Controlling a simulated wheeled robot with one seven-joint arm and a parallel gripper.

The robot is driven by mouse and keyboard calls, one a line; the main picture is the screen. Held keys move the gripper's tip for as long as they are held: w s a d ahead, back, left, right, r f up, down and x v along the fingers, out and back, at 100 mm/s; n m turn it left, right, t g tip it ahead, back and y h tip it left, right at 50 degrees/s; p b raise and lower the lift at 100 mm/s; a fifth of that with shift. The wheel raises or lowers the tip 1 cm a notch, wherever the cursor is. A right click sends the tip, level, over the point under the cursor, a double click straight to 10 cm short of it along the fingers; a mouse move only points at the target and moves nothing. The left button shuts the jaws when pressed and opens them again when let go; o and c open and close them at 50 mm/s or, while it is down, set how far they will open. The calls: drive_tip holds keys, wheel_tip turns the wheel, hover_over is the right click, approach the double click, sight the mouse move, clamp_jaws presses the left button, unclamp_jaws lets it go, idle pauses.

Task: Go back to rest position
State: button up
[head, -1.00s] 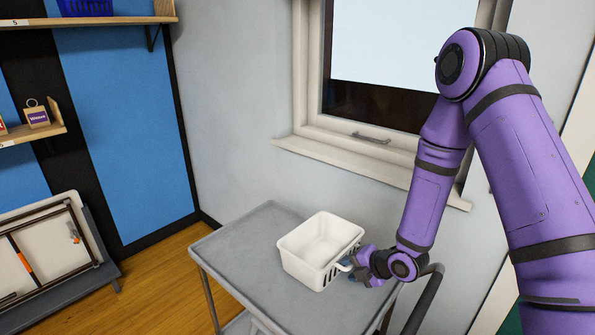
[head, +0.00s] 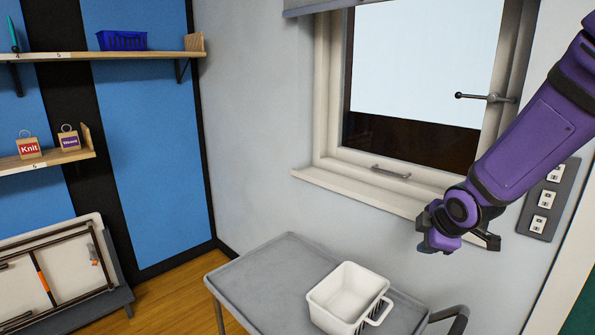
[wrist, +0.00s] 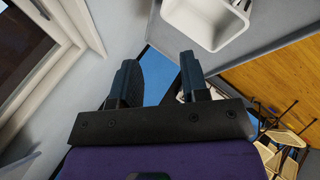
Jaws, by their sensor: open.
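My gripper (head: 432,236) is raised in front of the window sill in the head view, above and to the right of the white basket. In the wrist view its two dark fingers (wrist: 158,85) are apart with nothing between them. The white basket (head: 345,294) stands upright on the grey cart and looks empty. It also shows at the top of the wrist view (wrist: 205,22). Its handle faces the right side in the head view.
The grey cart (head: 262,272) has bare top to the left of the basket. A window (head: 420,90) with a protruding sill (head: 345,190) and a socket panel (head: 549,200) are close to my arm. Wall shelves (head: 130,53) hold a blue basket (head: 122,40) and tags.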

drive_tip(key=s+d+r+m+g, duration=0.1)
drive_tip(key=s+r+m, duration=0.6)
drive_tip(key=s, duration=0.6)
drive_tip(key=s+r+m+g, duration=0.1)
drive_tip(key=s+r+m, duration=0.7)
drive_tip(key=s, duration=0.4)
drive_tip(key=shift+s+d+r+h, duration=0.3)
drive_tip(key=shift+s+d+r, duration=0.1)
drive_tip(key=shift+r, duration=0.45)
drive_tip(key=shift+w, duration=0.1)
